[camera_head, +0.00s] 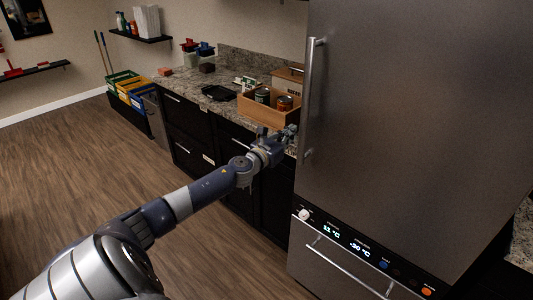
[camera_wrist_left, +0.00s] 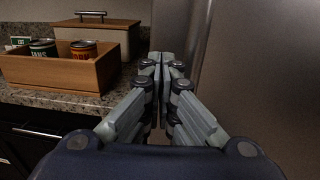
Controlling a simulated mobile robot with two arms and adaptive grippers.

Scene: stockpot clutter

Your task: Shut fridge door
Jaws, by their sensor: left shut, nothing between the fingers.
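The grey steel fridge door (camera_head: 400,120) fills the right of the head view, with a long vertical handle (camera_head: 309,100) on its left side. The door looks flush or nearly flush above the control panel; I cannot tell whether a small gap is left. My left gripper (camera_head: 290,132) is shut and empty, beside the door's left edge near the lower part of the handle. In the left wrist view the closed fingers (camera_wrist_left: 161,62) point forward, with the grey fridge surface (camera_wrist_left: 265,80) close on their right. Contact cannot be told. My right gripper is not in view.
A granite counter (camera_head: 213,107) with dark cabinets runs left of the fridge. On it a wooden box (camera_head: 268,112) holds cans, close to the left gripper. A control panel (camera_head: 350,240) and lower drawer handle (camera_head: 345,268) sit below the door. The wooden floor at left is clear.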

